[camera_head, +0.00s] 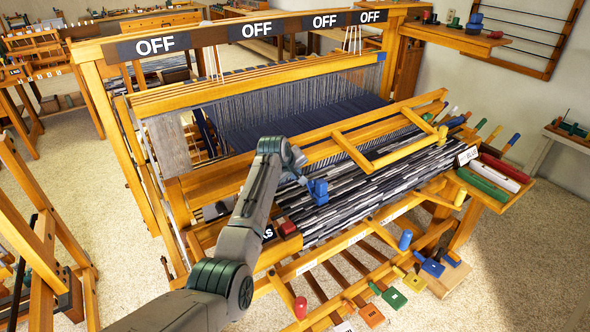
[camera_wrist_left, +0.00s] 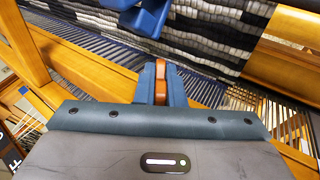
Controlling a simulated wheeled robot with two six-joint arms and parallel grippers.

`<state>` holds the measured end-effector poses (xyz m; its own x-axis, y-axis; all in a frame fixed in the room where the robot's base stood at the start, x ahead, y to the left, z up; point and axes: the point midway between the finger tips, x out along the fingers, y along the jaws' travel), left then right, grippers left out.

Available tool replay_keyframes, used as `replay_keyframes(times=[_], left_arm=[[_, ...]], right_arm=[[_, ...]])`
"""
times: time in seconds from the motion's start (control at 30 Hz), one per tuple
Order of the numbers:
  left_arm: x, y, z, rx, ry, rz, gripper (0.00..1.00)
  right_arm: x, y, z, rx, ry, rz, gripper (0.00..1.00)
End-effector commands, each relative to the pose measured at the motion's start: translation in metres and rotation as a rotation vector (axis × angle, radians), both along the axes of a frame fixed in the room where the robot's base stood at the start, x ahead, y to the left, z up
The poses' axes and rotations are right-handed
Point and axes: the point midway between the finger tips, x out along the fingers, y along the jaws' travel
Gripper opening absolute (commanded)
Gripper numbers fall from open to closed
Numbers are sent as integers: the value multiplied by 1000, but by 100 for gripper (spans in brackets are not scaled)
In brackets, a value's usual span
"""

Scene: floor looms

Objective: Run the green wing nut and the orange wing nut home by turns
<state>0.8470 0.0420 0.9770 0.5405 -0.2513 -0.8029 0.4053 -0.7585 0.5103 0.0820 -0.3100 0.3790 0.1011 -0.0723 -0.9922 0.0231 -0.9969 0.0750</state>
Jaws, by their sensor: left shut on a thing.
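My left gripper (camera_head: 303,180) reaches in over the front of the loom, above the striped grey and black cloth. In the left wrist view its two blue fingers (camera_wrist_left: 160,85) are closed on a narrow orange piece (camera_wrist_left: 160,80), which looks like the orange wing nut. A blue block (camera_head: 318,191) sits just past the fingertips; it also shows at the top of the left wrist view (camera_wrist_left: 147,16). I cannot make out the green wing nut for sure in either view. My right gripper is not in view.
The loom's wooden beam (camera_head: 250,190) and yellow crossbars (camera_head: 410,148) surround the striped cloth (camera_head: 370,190). A red block (camera_head: 287,228) lies near my arm. Orange (camera_head: 372,316), green (camera_head: 394,298) and blue (camera_head: 432,267) tagged pieces line the front. A side shelf (camera_head: 500,195) holds coloured rolls.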

Motion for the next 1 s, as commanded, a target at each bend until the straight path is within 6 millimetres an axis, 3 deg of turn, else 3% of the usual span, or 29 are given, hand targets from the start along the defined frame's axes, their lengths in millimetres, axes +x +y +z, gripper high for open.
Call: replay_keyframes(times=[0.03, 0.2, 0.7, 1.0], left_arm=[[0, -2, 5, 28, 23, 6, 0], [1, -2, 2, 137, 100, 36, 0], [1, -2, -2, 340, 245, 96, 0], [1, -1, -1, 374, 272, 107, 0]], right_arm=[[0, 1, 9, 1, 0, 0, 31], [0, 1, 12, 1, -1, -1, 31], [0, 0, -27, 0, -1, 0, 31], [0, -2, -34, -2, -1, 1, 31]])
